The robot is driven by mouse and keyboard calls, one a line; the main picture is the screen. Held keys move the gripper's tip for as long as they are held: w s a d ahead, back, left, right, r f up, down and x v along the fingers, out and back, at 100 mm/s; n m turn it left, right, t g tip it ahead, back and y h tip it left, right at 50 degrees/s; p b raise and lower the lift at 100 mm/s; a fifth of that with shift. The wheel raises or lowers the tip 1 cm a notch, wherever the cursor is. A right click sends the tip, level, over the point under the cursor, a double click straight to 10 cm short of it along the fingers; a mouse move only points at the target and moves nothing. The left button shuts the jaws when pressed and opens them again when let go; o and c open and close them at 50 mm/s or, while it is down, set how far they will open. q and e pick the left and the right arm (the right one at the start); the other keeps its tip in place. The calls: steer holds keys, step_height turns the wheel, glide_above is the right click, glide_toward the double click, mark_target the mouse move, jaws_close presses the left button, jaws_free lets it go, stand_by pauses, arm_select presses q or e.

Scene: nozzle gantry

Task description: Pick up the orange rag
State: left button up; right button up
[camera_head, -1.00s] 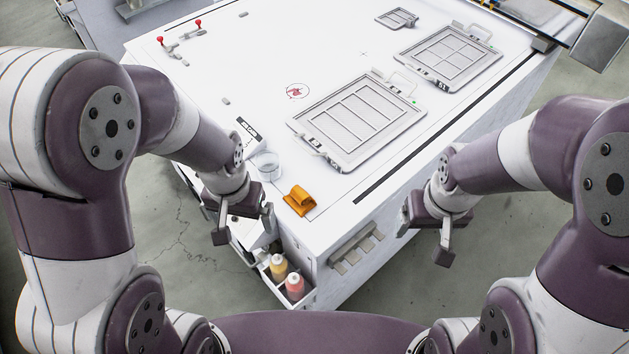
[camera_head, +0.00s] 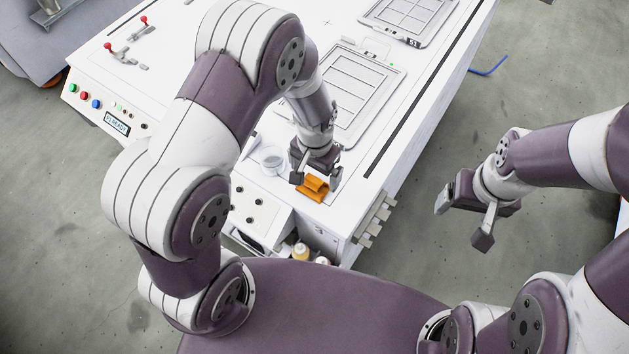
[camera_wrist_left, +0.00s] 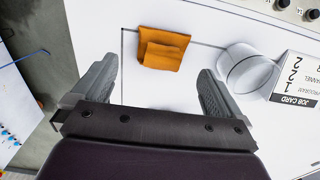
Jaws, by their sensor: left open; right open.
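The folded orange rag (camera_head: 313,188) lies on the white table top near its front corner. In the left wrist view the rag (camera_wrist_left: 163,48) lies ahead of the fingertips, between their lines and nearer the left finger. My left gripper (camera_head: 316,178) is open and empty, just above and behind the rag in the head view; it also shows in the left wrist view (camera_wrist_left: 157,88). I cannot tell its exact height above the table. My right gripper (camera_head: 462,224) is open and empty, out over the floor to the right of the table.
A clear round cup (camera_wrist_left: 247,70) stands right of the rag in the left wrist view, close to the right finger, beside a job card (camera_wrist_left: 296,84). A framed tray (camera_head: 352,92) lies further back on the table. Bottles (camera_head: 300,251) stand below the table's front edge.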

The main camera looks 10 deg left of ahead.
mark_target(313, 180)
arm_select(q)
steer(key=f, duration=0.2)
steer(key=f+p, duration=0.1)
steer(key=f, duration=0.1)
steer(key=shift+s+a+f, duration=0.2)
steer(key=shift+w+d+f, duration=0.1)
steer(key=shift+f, duration=0.2)
steer(key=c, duration=1.1)
steer(key=shift+c, duration=0.2)
